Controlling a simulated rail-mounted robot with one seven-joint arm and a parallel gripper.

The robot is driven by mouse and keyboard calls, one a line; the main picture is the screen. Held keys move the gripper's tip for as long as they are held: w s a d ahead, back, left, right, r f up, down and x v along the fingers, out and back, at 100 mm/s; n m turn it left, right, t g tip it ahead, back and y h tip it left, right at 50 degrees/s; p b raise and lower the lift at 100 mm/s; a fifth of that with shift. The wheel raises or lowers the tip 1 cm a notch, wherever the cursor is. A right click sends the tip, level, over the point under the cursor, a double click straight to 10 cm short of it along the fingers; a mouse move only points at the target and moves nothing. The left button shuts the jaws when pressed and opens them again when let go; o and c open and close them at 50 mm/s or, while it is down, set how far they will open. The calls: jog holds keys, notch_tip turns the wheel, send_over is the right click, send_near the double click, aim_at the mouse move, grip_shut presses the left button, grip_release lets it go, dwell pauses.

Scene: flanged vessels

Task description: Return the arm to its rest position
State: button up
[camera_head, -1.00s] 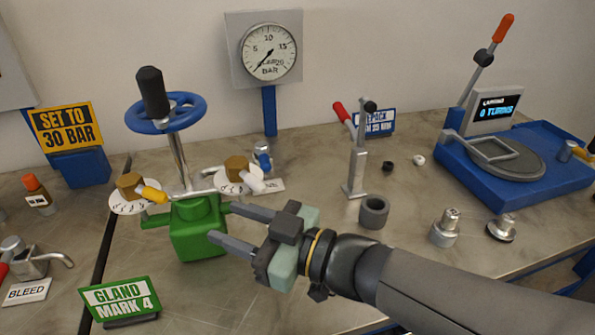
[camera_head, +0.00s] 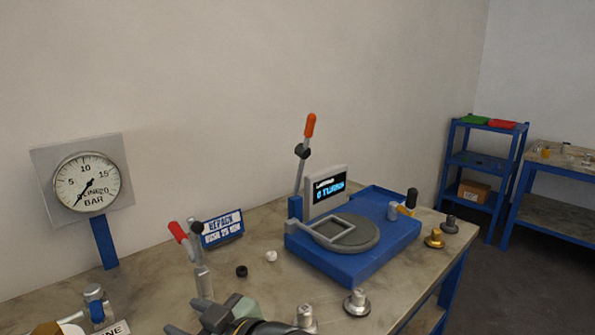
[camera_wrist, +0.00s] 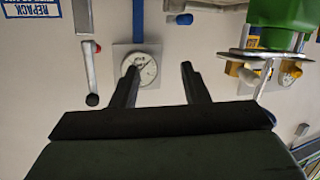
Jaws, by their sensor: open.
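My gripper (camera_head: 190,318) is at the bottom edge of the head view, low over the bench, with most of the arm out of frame. In the wrist view its two fingers (camera_wrist: 160,75) are apart with nothing between them. That view is upside down. It shows the pressure gauge (camera_wrist: 140,70) beyond the left finger and the green valve body (camera_wrist: 282,25) at the upper right. No held object shows.
The bench carries a gauge (camera_head: 87,183), a red-handled lever (camera_head: 180,232), a REPACK sign (camera_head: 222,229) and a blue lapping station (camera_head: 350,258) with an orange-tipped lever. Small metal parts (camera_head: 357,302) stand at the front. Blue shelves (camera_head: 480,160) stand far right.

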jog(key=w+d+f+m+h+p, duration=0.2)
jog(key=w+d+m+h, duration=0.3)
jog(key=d, duration=0.6)
jog(key=d+f+m+h+p, duration=0.2)
jog(key=d+m+h+p, duration=0.15)
jog(key=d+h, duration=0.6)
jog(key=s+d+f+m+g+y+p, duration=0.1)
jog(key=s+d+m+g+p, duration=0.1)
jog(key=s+d+m+g, duration=0.2)
jog(key=s+d+g, duration=0.3)
jog(key=s+d, duration=0.3)
jog(key=s, duration=0.4)
jog(key=shift+d+m+p, duration=0.3)
jog(key=shift+m+p, duration=0.05)
